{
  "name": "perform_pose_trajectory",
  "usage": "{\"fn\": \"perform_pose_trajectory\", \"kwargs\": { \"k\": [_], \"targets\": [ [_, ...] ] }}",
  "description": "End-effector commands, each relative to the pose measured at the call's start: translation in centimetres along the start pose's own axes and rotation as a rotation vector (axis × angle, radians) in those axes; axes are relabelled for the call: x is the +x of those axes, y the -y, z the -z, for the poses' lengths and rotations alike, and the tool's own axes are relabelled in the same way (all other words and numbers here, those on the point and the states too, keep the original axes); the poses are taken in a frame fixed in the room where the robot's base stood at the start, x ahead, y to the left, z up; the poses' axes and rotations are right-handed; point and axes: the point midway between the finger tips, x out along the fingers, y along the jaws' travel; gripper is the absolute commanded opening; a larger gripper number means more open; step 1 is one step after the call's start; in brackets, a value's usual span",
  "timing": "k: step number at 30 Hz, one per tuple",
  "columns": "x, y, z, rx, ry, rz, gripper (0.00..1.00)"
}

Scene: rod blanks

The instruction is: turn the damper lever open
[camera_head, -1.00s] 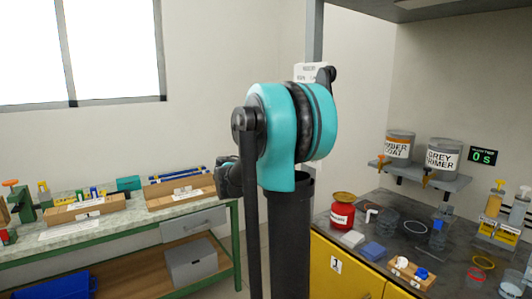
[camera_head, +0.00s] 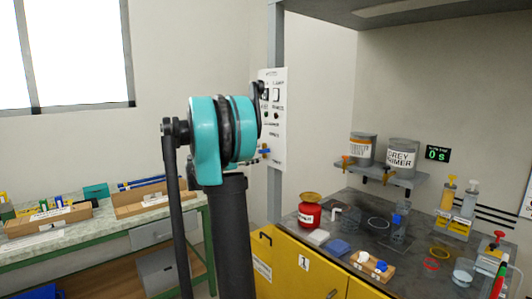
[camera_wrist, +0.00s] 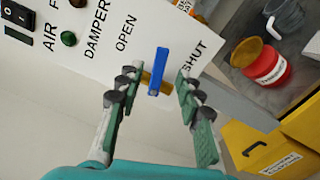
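The damper lever (camera_wrist: 158,70) is a blue handle over a brass-coloured body on a white panel (camera_wrist: 215,80). In the wrist view the handle lies between the printed words OPEN, on its left, and SHUT, on its right. My gripper (camera_wrist: 156,78) is open, with one green-padded finger on each side of the lever in the picture. I see gaps beside the handle and cannot tell the depth between fingertips and panel.
Rocker switches (camera_wrist: 17,14) and a green button (camera_wrist: 69,39) sit on the panel left of the lever. A red can (camera_head: 309,212) stands on the dark counter over yellow cabinets (camera_head: 285,262). A green-framed bench (camera_head: 100,232) is at left.

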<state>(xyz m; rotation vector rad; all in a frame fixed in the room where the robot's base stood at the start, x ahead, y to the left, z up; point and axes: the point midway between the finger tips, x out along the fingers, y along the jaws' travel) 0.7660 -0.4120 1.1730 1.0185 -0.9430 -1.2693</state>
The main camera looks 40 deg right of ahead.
Motion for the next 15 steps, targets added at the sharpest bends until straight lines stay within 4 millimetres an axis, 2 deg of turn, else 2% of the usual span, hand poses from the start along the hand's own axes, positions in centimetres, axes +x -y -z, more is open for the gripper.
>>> {"fn": "perform_pose_trajectory", "kwargs": {
  "k": [1, 6, 10, 15],
  "targets": [
    [1.1, 0.0, -0.1, 0.000, 0.002, 0.001, 0.36],
    [3.9, 0.0, -0.1, 0.000, 0.002, 0.001, 0.36],
    [5.4, 0.0, 0.0, 0.000, 0.001, 0.001, 0.36],
    [6.2, 0.0, 0.0, 0.000, -0.001, 0.000, 0.36]
  ]
}}
